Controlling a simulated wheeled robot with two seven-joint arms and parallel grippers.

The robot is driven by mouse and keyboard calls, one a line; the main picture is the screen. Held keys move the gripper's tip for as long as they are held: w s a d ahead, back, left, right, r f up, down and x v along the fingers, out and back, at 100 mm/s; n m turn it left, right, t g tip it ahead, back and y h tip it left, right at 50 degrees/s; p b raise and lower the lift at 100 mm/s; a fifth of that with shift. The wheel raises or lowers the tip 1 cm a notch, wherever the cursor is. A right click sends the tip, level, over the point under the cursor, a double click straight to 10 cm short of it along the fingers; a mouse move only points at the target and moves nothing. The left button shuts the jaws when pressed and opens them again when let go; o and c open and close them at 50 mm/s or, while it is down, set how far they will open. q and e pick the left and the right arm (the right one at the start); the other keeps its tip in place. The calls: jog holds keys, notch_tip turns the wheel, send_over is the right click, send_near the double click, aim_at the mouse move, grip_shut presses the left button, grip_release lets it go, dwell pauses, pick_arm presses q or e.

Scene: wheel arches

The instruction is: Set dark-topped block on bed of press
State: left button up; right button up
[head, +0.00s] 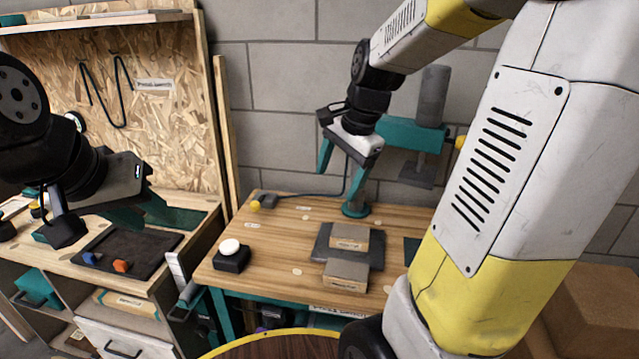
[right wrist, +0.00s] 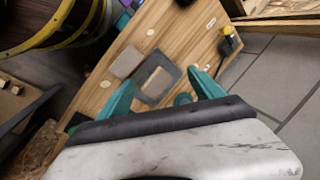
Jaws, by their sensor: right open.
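A block with a darker grey-brown top (head: 345,275) sits near the front edge of the wooden table, in front of a lighter tan block (head: 350,236). The tan block rests on a dark grey plate (head: 322,246), which may be the press bed. The right wrist view shows the darker block (right wrist: 127,61) beside the plate (right wrist: 172,75). The press (head: 410,135) has a teal frame and grey cylinder, partly hidden by my arm. My right gripper (head: 340,172) is open and empty above the table's back. My left gripper (head: 145,212) is over the left bench; its jaw gap is unclear.
A black box with a white button (head: 231,255) stands at the table's left edge. A yellow-and-black item with a cable (head: 264,201) lies at the back. The left bench has a dark mat (head: 125,250) with small blue and orange pieces. Bare wood lies left of the plate.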

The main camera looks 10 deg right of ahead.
jog(key=s+a+r+n+t, duration=0.1)
jog(key=s+a+r+n, duration=0.1)
jog(key=s+n, duration=0.4)
jog(key=s+a+r+n+t, duration=0.2)
jog(key=s+a+r+n, duration=0.1)
jog(key=s+n, duration=0.3)
jog(key=shift+s+n, duration=0.3)
jog(key=shift+s, duration=0.25)
jog(key=shift+r, duration=0.1)
